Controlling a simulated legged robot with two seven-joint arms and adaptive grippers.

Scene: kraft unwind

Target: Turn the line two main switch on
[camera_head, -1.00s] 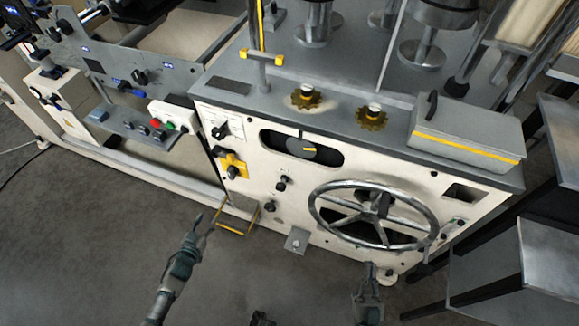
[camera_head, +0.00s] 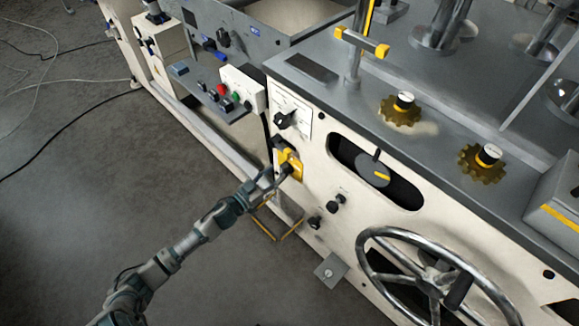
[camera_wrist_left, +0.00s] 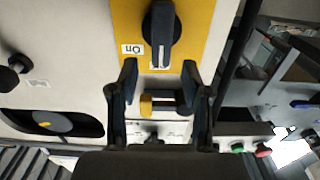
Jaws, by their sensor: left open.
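A yellow switch plate (camera_head: 293,161) is on the machine's cream front, low at its left end. The left wrist view shows this plate (camera_wrist_left: 190,50) close up, with a black rotary knob (camera_wrist_left: 160,30). The knob's handle stands lengthwise in that view, its white mark towards a small, partly hidden label. An "On" label (camera_wrist_left: 132,49) is beside the knob on the left. My left gripper (camera_head: 276,178) is open at the plate. Its fingers (camera_wrist_left: 160,80) are spread to either side, just short of the knob, with nothing between them gripped. My right gripper is out of view.
A white panel with a black selector (camera_head: 285,118) is above the plate. A button box (camera_head: 241,88) and grey control shelf (camera_head: 215,95) stand to the left. A handwheel (camera_head: 435,280) and small knobs (camera_head: 334,205) are to the right.

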